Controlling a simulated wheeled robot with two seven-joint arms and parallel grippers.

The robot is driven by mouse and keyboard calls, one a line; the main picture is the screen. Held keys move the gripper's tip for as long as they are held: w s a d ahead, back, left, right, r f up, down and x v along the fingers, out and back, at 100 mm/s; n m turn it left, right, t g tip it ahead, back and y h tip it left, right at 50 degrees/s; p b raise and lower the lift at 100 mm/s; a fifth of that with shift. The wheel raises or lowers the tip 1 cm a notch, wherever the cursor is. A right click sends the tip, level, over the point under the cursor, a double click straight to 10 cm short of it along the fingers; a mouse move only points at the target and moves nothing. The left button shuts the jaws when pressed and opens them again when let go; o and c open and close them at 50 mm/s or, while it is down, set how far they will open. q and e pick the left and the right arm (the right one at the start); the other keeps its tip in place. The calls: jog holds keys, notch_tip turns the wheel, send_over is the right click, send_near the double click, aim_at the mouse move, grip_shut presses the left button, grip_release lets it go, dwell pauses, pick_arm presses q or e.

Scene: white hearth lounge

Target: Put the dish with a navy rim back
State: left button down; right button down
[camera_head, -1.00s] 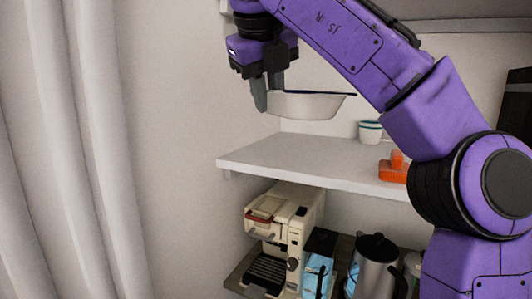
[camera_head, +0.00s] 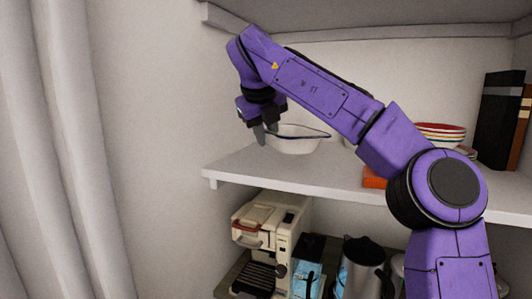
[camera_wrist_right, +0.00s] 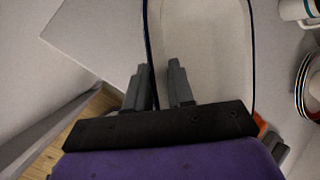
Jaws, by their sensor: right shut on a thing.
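The white dish with a navy rim (camera_head: 298,142) is at the left part of the white shelf (camera_head: 250,172), upright, at or just above its surface; I cannot tell if it touches. My right gripper (camera_head: 266,134) is shut on the dish's left wall. In the right wrist view the gripper's fingers (camera_wrist_right: 163,88) straddle the navy rim, and the dish (camera_wrist_right: 205,60) extends away from them. My left gripper is not in view.
An orange item (camera_head: 374,178) lies on the shelf, partly behind my arm. Stacked bowls with coloured rims (camera_head: 440,131) and dark books (camera_head: 498,120) stand to the right. Below are a coffee machine (camera_head: 270,225) and a kettle (camera_head: 362,265). A curtain hangs left.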

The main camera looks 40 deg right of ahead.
jog(key=shift+w+d+f, duration=0.15)
jog(key=shift+d+f, duration=0.05)
jog(key=shift+f, duration=0.2)
jog(key=f, duration=0.1)
jog(key=w+f, duration=0.1)
jog(key=f, duration=0.2)
jog(key=shift+w+b, duration=0.3)
jog(key=shift+b, duration=0.05)
jog(key=shift+d+f, duration=0.1)
jog(key=shift+f, duration=0.2)
jog(key=shift+s+r, duration=0.1)
jog(key=shift+s, duration=0.15)
jog(key=c, duration=1)
grip_release()
jog(key=shift+w, duration=0.1)
